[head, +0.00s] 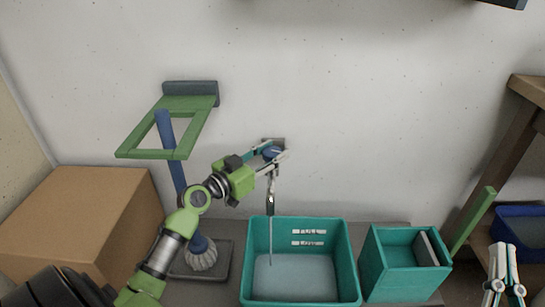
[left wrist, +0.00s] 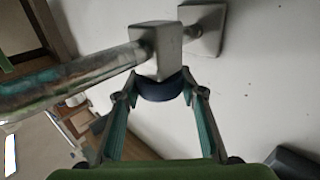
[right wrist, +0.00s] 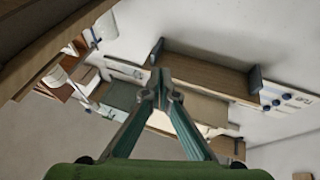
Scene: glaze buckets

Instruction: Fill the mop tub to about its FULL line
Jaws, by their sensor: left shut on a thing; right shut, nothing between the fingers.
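The mop tub (head: 353,270) is a teal open box on the floor against the wall. Pale water covers its bottom, its surface (head: 293,280) below two rows of white marks (head: 308,237) on the inner back wall; their lettering is too small to read. A wall tap with a grey spout (head: 270,202) hangs above the tub, and a thin stream (head: 270,243) falls into it. My left gripper (head: 272,156) is shut on the tap's dark blue knob (left wrist: 160,88), also seen in the left wrist view. My right gripper (head: 505,255) is shut and empty at the lower right.
A teal bucket (head: 375,275) with a divider stands right of the tub. A mop with a blue handle (head: 178,178) stands left, under a green wall frame (head: 125,152). A cardboard box (head: 80,215) fills the far left. A blue bin (head: 510,212) and wooden shelf (head: 505,140) stand right.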

